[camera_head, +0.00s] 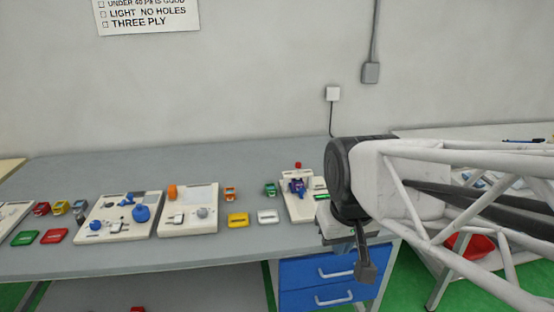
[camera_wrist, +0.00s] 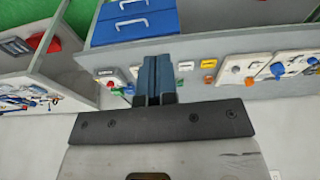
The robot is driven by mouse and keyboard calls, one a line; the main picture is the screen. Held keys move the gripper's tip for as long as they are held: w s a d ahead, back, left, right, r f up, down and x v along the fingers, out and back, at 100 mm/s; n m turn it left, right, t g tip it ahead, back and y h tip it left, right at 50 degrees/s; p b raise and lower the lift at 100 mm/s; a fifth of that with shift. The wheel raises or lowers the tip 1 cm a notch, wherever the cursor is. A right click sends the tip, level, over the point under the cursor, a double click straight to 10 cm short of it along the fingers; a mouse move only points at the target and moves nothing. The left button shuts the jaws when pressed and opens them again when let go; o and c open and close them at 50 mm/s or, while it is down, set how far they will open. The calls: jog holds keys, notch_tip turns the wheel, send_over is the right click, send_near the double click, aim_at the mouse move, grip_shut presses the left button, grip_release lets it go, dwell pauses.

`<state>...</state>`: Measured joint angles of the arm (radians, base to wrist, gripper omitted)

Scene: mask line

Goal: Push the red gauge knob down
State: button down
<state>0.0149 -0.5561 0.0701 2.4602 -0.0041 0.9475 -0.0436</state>
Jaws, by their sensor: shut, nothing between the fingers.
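A small red knob (camera_head: 298,165) stands at the top of a small device with a blue part (camera_head: 297,186). The device is on a cream board (camera_head: 297,215) near the right part of the bench, and my arm hides the board's right side. My gripper (camera_head: 366,272) points down, in front of the bench's front edge and to the right of the knob, apart from it. In the wrist view the two dark blue fingers (camera_wrist: 157,62) are together with nothing between them.
Cream boards with a blue knob (camera_head: 141,213) and an orange knob (camera_head: 172,191) lie to the left on the grey bench (camera_head: 250,180). Yellow (camera_head: 238,220) and white (camera_head: 268,217) blocks lie between. Blue drawers (camera_head: 325,270) are under the bench.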

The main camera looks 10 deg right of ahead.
jog(key=w+d+r+n, duration=0.1)
jog(key=w+r+n, duration=0.1)
jog(key=w, duration=1.3)
jog(key=w+d+r+n, duration=0.2)
jog(key=w, duration=1.3)
jog(key=shift+w+d+f+n+g+y, duration=0.2)
jog(key=shift+w+d+f+n, duration=0.5)
jog(key=shift+w+f, duration=2.8)
jog(key=shift+w+d+f+n+g+y, duration=0.1)
jog(key=shift+w+d+f+n+g, duration=0.5)
jog(key=shift+w, duration=5.7)
jog(key=shift+w+d+f+n+y, duration=0.1)
jog(key=shift+w+d+f+n, duration=0.2)
jog(key=shift+w+d+f, duration=3)
jog(key=w+a, duration=0.1)
jog(key=w+a+r, duration=0.2)
jog(key=a, duration=0.1)
jog(key=shift+w+a, duration=0.1)
